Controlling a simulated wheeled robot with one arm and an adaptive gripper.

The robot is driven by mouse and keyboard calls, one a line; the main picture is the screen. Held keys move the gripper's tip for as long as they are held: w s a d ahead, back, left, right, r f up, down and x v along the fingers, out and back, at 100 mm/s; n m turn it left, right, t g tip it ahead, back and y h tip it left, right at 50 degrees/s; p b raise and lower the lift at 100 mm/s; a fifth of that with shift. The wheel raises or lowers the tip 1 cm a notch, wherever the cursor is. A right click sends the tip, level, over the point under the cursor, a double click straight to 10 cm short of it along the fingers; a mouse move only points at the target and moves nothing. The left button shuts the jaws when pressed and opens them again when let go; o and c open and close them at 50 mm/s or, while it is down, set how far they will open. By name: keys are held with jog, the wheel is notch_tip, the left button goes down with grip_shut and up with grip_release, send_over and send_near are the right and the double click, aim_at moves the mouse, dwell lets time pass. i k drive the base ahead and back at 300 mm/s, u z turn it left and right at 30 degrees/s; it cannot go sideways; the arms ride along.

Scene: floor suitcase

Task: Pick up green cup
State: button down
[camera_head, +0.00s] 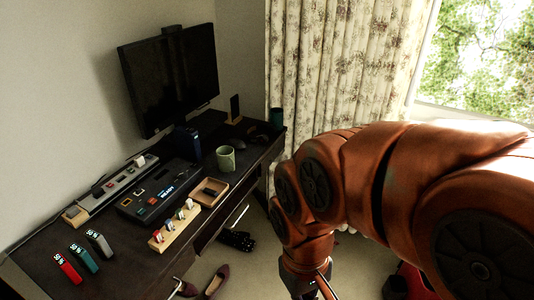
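A darker teal cup-like object (277,118) stands at the desk's far right corner. My gripper (322,288) is only partly in view at the bottom edge of the picture, below my orange arm. It is in front of the desk, to the right of and apart from the green cup. Its fingertips are cut off, so its opening cannot be judged.
A monitor (170,82) stands at the back. Shoes (216,281) lie on the floor. A curtain (335,65) hangs behind.

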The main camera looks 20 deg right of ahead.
aim_at(228, 162)
jog(key=z, duration=0.15)
jog(key=k, duration=0.6)
jog(key=u, duration=0.65)
jog(key=i, duration=1.3)
jog(key=u, duration=0.25)
